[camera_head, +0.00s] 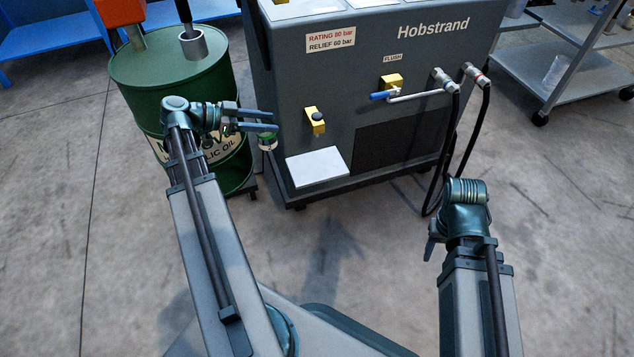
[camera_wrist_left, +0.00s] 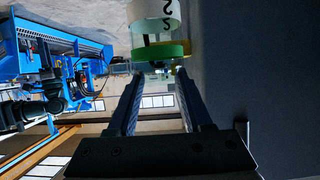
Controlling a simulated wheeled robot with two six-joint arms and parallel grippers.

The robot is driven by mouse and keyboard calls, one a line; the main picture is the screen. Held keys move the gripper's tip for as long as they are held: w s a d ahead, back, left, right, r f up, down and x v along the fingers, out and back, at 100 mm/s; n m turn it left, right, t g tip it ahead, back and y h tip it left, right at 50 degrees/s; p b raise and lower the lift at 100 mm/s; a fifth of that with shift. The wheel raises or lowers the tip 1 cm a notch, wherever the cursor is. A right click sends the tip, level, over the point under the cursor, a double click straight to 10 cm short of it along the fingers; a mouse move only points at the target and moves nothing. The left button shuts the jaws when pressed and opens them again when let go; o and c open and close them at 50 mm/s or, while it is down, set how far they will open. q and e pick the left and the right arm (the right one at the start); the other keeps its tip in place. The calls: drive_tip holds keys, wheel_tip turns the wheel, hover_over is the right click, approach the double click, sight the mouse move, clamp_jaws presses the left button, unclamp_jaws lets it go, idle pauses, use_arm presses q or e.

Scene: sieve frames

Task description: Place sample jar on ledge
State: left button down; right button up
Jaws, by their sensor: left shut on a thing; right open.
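The sample jar (camera_head: 267,144), small with a green lid and pale body, shows at my left gripper's fingertips in the head view. In the left wrist view the jar (camera_wrist_left: 155,14) has a white label with dark lettering, and its green band lies at the fingertips. My left gripper (camera_head: 275,121) is shut on the jar, in front of the Hobstrand cabinet's left side. The ledge (camera_head: 318,167) is a white plate low on the cabinet front, right of and below the jar; it is empty. My right gripper (camera_head: 432,240) is open and empty, far right of the ledge.
The dark cabinet (camera_head: 340,90) has a yellow-based knob (camera_head: 315,121) above the ledge, a blue-handled flush valve (camera_head: 385,95) and hanging black hoses (camera_head: 483,120). A green oil drum (camera_head: 160,75) stands left. A grey shelf cart (camera_head: 570,75) stands right. The floor in front is clear.

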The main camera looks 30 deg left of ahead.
use_arm(q)
drive_tip(key=s+a+f+b, duration=0.2)
drive_tip(key=s+f+b, duration=0.1)
drive_tip(key=f+b, duration=0.6)
drive_tip(key=w+d, duration=0.7)
drive_tip(key=w, duration=0.2)
drive_tip(key=w+d+f+p, duration=0.1)
drive_tip(key=w+d, duration=0.3)
drive_tip(key=shift+w+d+f, duration=0.1)
drive_tip(key=shift+w+d, duration=0.25)
drive_tip(key=shift+f+b, duration=1.7)
drive_tip(key=shift+f, duration=0.05)
use_arm(e)
wheel_tip(320, 180, down, 14)
drive_tip(key=shift+r, duration=0.15)
use_arm(q)
drive_tip(key=shift+f, duration=0.15)
drive_tip(key=shift+c, duration=1.5)
unclamp_jaws()
